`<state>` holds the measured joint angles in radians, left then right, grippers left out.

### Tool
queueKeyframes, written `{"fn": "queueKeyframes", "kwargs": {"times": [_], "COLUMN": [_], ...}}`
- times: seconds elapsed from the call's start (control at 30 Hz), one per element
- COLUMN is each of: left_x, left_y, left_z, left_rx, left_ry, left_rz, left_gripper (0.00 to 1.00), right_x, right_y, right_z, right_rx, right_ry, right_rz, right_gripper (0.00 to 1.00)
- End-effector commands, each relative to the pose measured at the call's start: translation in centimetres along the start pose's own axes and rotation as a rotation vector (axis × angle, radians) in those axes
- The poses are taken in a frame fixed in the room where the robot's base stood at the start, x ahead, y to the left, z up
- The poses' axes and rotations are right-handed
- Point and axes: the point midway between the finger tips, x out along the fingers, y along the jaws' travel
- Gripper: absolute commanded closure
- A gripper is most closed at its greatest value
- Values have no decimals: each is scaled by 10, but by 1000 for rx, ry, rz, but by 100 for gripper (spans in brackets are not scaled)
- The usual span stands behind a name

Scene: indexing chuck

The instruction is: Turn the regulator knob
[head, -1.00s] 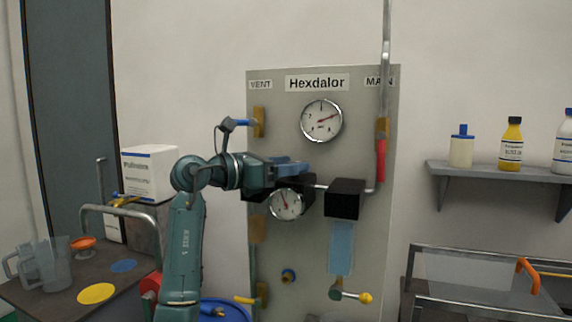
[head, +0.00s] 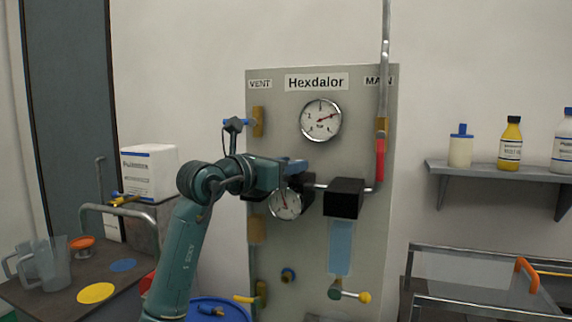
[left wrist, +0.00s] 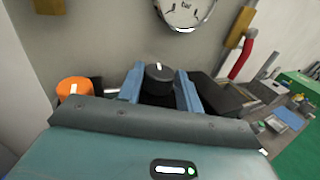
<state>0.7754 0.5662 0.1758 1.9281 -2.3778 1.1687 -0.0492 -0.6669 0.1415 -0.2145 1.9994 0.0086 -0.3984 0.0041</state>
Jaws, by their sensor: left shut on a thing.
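A grey panel labelled Hexdalor (head: 275,101) stands against the wall. My left gripper (head: 293,167) is in front of it, just above the lower gauge (head: 285,203). In the left wrist view its two blue fingers (left wrist: 158,88) are shut on the black regulator knob (left wrist: 158,74), one on each side. The knob has a white mark on its face. In the head view the gripper hides the knob. The upper gauge (head: 320,120) has a red needle pointing to the right. My right gripper is not in view.
An orange knob (left wrist: 74,88) is left of the gripper. A black block (head: 344,197) and a pipe with a red sleeve (head: 380,160) are close on the right. A valve with a yellow-ended lever (head: 365,297) is below. A bottle shelf (head: 500,172) is at right.

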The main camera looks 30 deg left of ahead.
Motion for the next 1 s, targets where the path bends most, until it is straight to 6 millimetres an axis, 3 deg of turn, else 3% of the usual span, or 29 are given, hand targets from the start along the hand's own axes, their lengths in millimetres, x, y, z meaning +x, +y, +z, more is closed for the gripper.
{"fn": "queueKeyframes", "kwargs": {"times": [0.5, 0.53, 0.77, 1.0], "left_x": [0, 0, 0, -1], "left_y": [-2, -2, -2, -2], "left_z": [0, 0, 0, 0], "left_rx": [1, 1, 0, 0], "left_ry": [0, 0, 0, 0], "left_rz": [82, 82, 81, 81], "left_gripper": [87, 62, 43, 43], "right_x": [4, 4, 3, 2], "right_y": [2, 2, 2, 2], "right_z": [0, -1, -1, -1], "right_rx": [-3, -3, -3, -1], "right_ry": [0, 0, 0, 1], "right_rz": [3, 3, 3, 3], "right_gripper": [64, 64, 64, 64]}}
